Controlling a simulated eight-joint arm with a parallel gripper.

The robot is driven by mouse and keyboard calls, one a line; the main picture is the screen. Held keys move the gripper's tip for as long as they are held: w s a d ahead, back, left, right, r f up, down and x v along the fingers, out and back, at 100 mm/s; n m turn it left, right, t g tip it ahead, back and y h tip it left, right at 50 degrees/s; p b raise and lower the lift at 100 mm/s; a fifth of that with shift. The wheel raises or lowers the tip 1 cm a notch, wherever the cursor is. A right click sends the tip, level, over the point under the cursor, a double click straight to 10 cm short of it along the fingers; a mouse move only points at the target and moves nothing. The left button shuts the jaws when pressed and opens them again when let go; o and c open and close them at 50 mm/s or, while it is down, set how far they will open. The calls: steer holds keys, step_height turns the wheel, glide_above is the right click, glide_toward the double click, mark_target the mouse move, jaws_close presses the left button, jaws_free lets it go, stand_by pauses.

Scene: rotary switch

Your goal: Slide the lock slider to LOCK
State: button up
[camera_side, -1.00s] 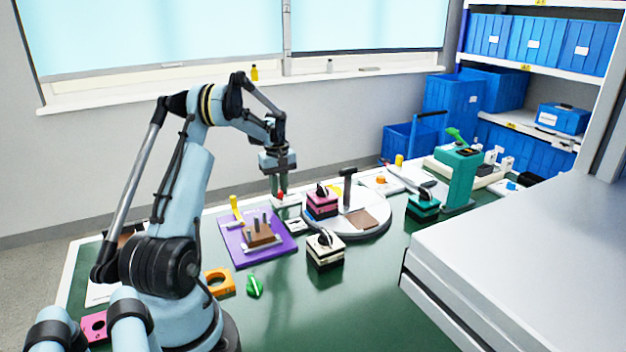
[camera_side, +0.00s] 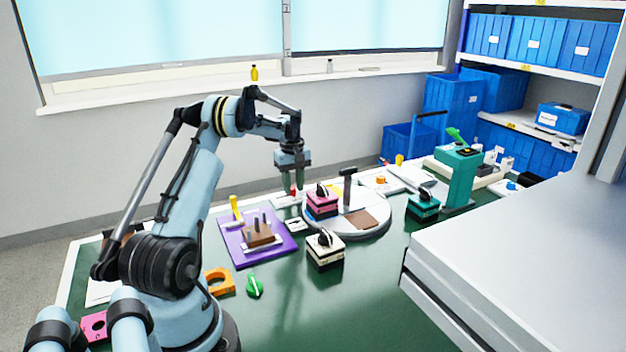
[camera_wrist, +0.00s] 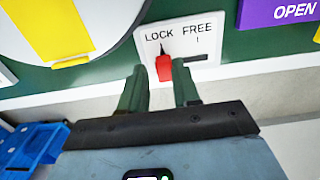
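The lock slider's white plate (camera_wrist: 200,47) shows in the wrist view, marked LOCK on the left and FREE on the right. Its red knob (camera_wrist: 177,82) sits below the LOCK end, with the dark slot (camera_wrist: 199,57) bare to its right, toward FREE. My gripper (camera_wrist: 160,80) has its two green fingers apart around the knob area. The right finger is close to or against the knob; contact is unclear. In the side view, my gripper (camera_side: 291,186) points down over the plate with the red knob (camera_side: 293,190) between or behind the fingers.
A round white base (camera_side: 370,228) with a pink switch box (camera_side: 322,203) and a black post stands just right of my gripper. A purple board (camera_side: 232,245) lies to the left. A white switch box (camera_side: 325,250) stands in front.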

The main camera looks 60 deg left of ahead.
mark_target(293, 187)
steer(key=shift+o, duration=1.1)
steer(key=shift+s+r, duration=0.1)
step_height(293, 187, up, 12)
